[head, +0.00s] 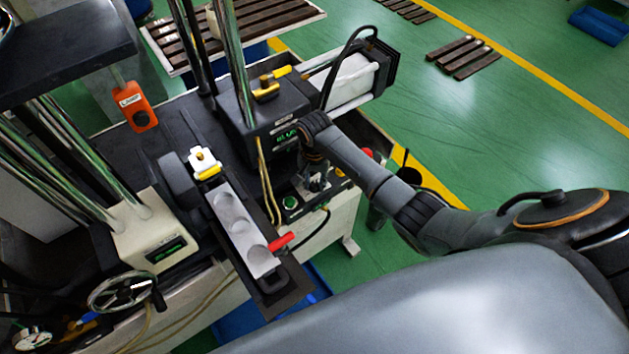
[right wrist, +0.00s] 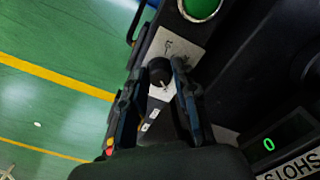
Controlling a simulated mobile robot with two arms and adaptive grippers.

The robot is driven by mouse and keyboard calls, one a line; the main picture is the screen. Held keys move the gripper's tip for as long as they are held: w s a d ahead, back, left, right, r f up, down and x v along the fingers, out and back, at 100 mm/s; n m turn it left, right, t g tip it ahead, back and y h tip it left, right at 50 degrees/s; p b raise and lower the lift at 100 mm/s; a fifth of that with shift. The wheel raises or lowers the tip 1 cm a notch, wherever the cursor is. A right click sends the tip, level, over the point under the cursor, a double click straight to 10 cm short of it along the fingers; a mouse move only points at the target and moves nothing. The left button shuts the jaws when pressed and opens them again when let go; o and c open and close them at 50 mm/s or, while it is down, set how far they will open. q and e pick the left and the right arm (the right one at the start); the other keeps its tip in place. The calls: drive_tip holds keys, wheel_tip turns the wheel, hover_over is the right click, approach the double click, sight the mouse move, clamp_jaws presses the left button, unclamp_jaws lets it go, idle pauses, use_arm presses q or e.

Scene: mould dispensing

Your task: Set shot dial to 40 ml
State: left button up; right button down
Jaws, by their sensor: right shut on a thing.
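The shot dial (right wrist: 160,71) is a small black round knob with a pale pointer mark, on a light plate with scale markings. My right gripper (right wrist: 158,82) reaches down to it with a dark finger on each side and is shut on the knob. In the head view my right gripper (head: 314,184) is at the control panel on the front of the dispensing machine, and it hides the dial. A green digit shows on a small display (right wrist: 268,144) in the right wrist view, beside a partly cut-off SHOT label. My left gripper is not in view.
A green button (right wrist: 201,7) sits close by the dial; it also shows in the head view (head: 290,202). A grey mould (head: 236,222) with round hollows and a red handle (head: 282,241) lie left of the panel.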

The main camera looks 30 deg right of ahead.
sight(314, 183)
drive_tip(key=shift+m, duration=1)
drive_tip(key=c, duration=1.3)
unclamp_jaws()
wheel_tip(314, 183, up, 12)
